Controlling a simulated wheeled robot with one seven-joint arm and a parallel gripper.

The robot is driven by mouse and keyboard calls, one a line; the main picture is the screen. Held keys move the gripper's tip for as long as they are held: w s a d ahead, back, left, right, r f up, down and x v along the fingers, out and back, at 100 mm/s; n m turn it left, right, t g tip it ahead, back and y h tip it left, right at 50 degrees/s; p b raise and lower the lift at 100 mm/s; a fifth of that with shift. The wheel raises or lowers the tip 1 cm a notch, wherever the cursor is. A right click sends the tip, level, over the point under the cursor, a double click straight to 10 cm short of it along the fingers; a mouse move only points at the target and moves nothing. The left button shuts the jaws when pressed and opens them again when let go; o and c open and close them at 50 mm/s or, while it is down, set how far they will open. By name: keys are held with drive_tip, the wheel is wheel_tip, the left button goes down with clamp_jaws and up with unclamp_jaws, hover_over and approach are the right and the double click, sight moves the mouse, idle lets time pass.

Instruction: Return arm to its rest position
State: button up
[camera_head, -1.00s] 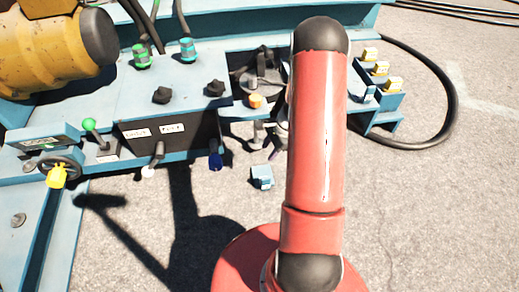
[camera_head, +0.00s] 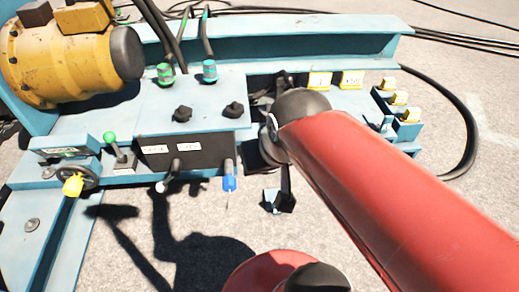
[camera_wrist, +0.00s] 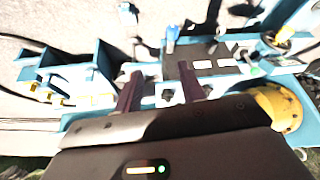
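My red arm crosses the right half of the head view, from the lower right corner up to a dark joint near the middle of the blue machine (camera_head: 190,105). My gripper (camera_wrist: 158,78) shows in the wrist view with two dark fingers spread apart. I see nothing held between them. The machine's panel, turned upside down in that view, lies beyond the fingers. In the head view the gripper is mostly hidden behind the arm, so its distance from the machine is unclear.
The panel carries a blue-handled lever (camera_head: 229,180), a green-knobbed lever (camera_head: 109,137) and a yellow-handled wheel (camera_head: 73,185). A yellow drum (camera_head: 70,60) stands at the upper left. Yellow-topped blocks (camera_head: 398,98) and a black cable (camera_head: 465,120) lie right. Open pavement lies in front.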

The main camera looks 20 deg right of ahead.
drive_tip(key=shift+s+r+n, duration=0.2)
drive_tip(key=shift+s+n, duration=0.2)
drive_tip(key=shift+s, duration=0.4)
wheel_tip(320, 180, up, 5)
drive_tip(key=p, duration=0.4)
drive_tip(key=shift+f+p, duration=0.2)
drive_tip(key=shift+p, duration=0.1)
